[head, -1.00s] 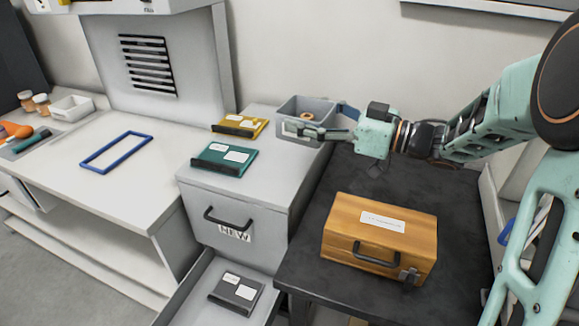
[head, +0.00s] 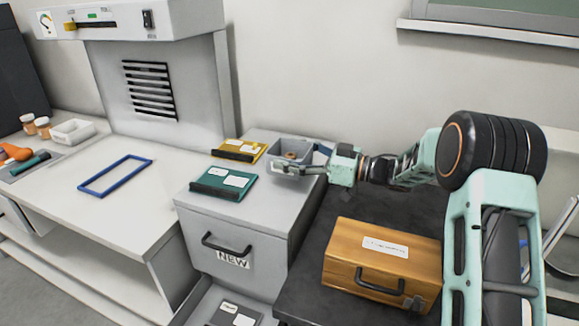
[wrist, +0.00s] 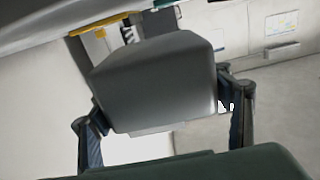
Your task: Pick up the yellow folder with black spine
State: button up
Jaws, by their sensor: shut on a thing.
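The yellow folder (head: 240,149) with a black spine lies flat on the grey cabinet top, spine towards the front, with white labels on its cover. My gripper (head: 300,161) is beside it to the right, not touching it. It is shut on a grey bin (head: 291,144), one finger along the near side. In the wrist view the grey bin (wrist: 155,80) sits between the two fingers and blocks much of the scene. A yellow strip, likely the folder, shows at the top left there. A small brown thing is in the bin.
A teal folder (head: 224,183) lies in front of the yellow one. A dark folder (head: 234,314) lies in the open drawer below. A wooden case (head: 381,266) stands on the black table. A blue frame (head: 115,176) lies on the white table at left.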

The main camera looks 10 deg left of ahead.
jog(key=shift+w+a+f, duration=0.15)
jog(key=shift+w+f, duration=0.1)
jog(key=shift+f, duration=0.1)
jog(key=shift+w+f, duration=0.1)
jog(key=shift+f, duration=1.5)
jog(key=shift+f, duration=0.2)
jog(key=o, duration=1.2)
jog(key=shift+o, duration=0.2)
